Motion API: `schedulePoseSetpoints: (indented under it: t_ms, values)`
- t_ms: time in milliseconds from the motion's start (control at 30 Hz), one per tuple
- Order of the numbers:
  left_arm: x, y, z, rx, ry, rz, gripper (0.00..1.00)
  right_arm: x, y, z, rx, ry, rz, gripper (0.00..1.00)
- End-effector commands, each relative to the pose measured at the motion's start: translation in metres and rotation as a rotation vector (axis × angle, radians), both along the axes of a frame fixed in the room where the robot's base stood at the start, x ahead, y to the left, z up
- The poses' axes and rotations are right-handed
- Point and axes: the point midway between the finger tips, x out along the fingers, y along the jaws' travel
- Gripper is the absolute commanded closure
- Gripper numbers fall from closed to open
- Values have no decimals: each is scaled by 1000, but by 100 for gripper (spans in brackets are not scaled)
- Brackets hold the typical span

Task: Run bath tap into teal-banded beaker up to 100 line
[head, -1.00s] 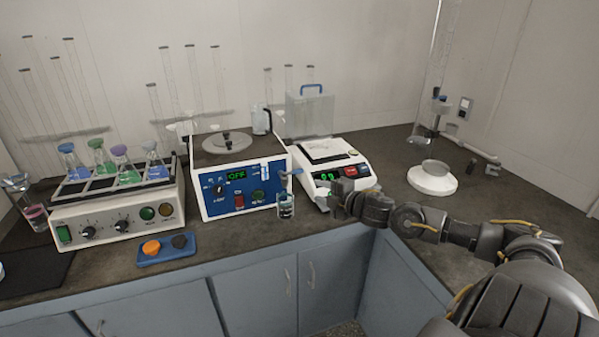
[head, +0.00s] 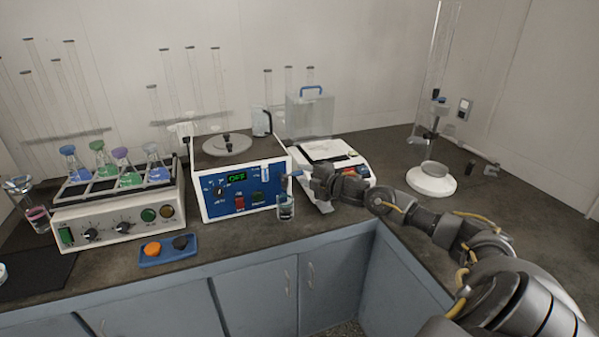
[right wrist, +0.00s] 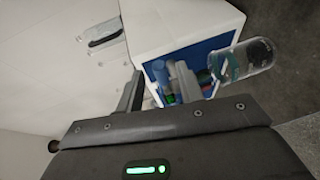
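The teal-banded beaker (head: 286,209) stands upright on the bench at the right end of the bath's front, below the tap. It also shows in the right wrist view (right wrist: 242,60); its liquid level is too small to read. The bath (head: 237,190) is white with a blue panel, and its display reads OFF. The blue tap (right wrist: 159,73) lies between my right fingers in the wrist view; contact cannot be made out. My right gripper (head: 304,177) is open at the bath's right front corner, above and right of the beaker. My left gripper is out of view.
A balance (head: 335,160) stands behind my right gripper. A shaker (head: 118,215) with several flasks is at the left. A blue tray (head: 168,256) with two knobs lies near the front edge. A white round stand (head: 432,181) is at the right.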

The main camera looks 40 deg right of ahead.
Motion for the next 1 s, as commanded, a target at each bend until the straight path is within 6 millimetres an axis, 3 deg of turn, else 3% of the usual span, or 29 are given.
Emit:
schedulePoseSetpoints:
  t_ms: [233,600,900,1000]
  values:
    - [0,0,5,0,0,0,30,26,2,-4,2,0,0,63]
    - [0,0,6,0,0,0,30,31,2,-6,-1,1,1,63]
    - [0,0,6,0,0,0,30,31,2,-6,0,1,0,100]
    - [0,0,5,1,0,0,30,31,2,-6,0,1,0,100]
